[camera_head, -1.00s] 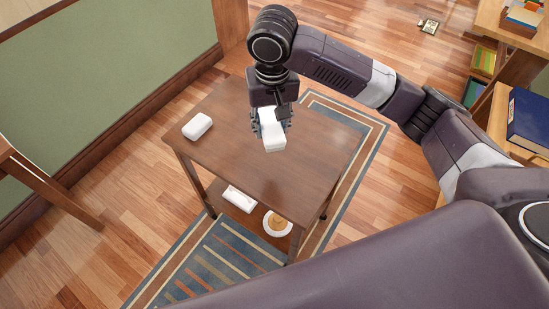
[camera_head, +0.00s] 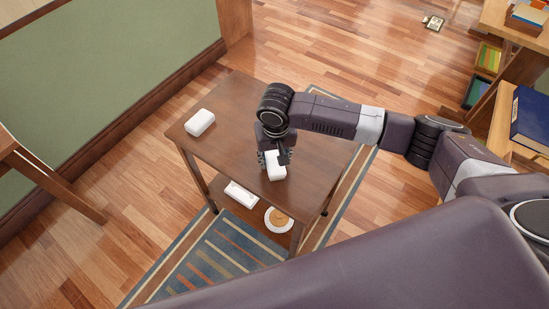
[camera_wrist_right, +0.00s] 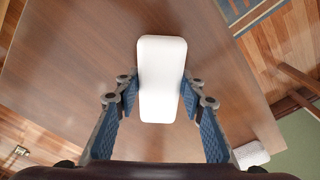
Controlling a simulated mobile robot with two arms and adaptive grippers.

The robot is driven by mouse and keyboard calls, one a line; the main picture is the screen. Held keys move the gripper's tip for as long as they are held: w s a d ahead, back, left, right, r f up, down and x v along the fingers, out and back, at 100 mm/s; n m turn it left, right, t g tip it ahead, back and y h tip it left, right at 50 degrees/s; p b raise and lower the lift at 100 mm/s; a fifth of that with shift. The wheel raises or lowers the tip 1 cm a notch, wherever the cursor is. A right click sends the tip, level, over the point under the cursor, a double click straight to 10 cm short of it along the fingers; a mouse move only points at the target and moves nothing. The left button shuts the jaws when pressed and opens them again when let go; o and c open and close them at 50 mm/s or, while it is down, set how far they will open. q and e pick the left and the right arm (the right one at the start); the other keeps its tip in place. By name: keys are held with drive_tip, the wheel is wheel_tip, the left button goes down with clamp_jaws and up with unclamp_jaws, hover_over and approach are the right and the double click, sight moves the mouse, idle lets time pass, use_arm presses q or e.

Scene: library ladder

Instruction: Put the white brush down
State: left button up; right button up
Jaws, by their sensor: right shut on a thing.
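The white brush (camera_head: 277,166) is a rounded white block between the fingers of my right gripper (camera_head: 275,161). In the right wrist view the brush (camera_wrist_right: 162,80) sits upright in the picture between the two blue-padded fingers of the gripper (camera_wrist_right: 161,98), which is shut on it. The brush is over the brown wooden table (camera_head: 233,110), near its front edge; the table top also fills much of the wrist view (camera_wrist_right: 80,70). I cannot tell whether the brush touches the top. My left gripper is not in view.
Another white block (camera_head: 200,122) lies on the table's left part; it shows in the wrist view (camera_wrist_right: 251,154). The lower shelf holds a white item (camera_head: 241,194) and a round plate (camera_head: 278,219). A shelf with a blue book (camera_head: 545,122) is at right. The table's middle is clear.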

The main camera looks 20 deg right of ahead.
sight(274, 164)
drive_tip(key=o, duration=1)
drive_tip(key=shift+f, duration=0.1)
drive_tip(key=shift+o, duration=0.2)
wheel_tip(274, 164, up, 12)
drive_tip(key=s, duration=0.1)
drive_tip(key=shift+s+a, duration=0.15)
drive_tip(key=shift+s, duration=0.1)
drive_tip(key=shift+a, duration=0.1)
